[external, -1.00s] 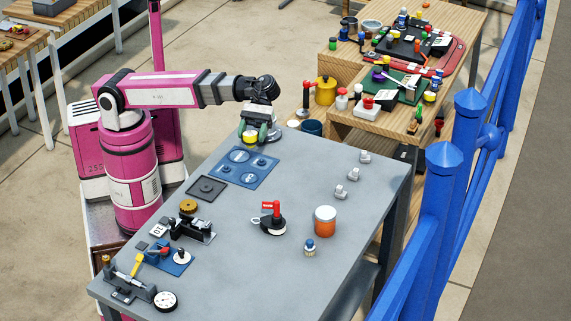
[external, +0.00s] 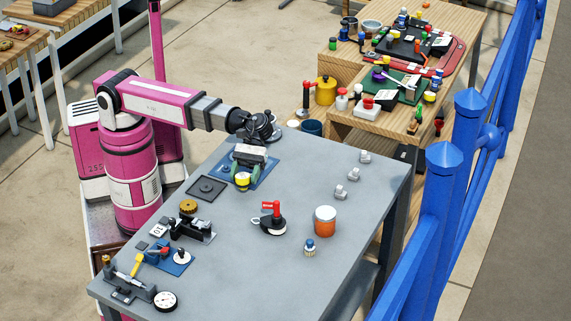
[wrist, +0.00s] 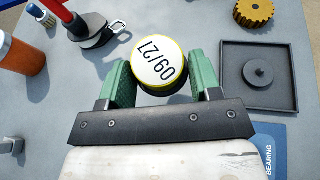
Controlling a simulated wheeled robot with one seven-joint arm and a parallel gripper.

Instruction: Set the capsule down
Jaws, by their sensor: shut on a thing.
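The capsule (wrist: 159,67) is a short round piece with a yellow rim and a white top marked 09/27. My gripper (wrist: 160,82) is shut on it, with one green finger on each side. In the external view the capsule (external: 242,182) hangs below my gripper (external: 246,168), over the near part of a blue board (external: 267,171). I cannot tell how far it is above the surface. A square black tray (external: 206,188) with a low rim lies beside it to the left. In the wrist view this tray (wrist: 231,60) is right of the capsule, with a small round knob inside.
A red-handled device (external: 271,215) and an orange jar (external: 325,222) stand to the right. The grey table (external: 310,180) is bare around its middle. A blue fence (external: 440,210) runs along the right.

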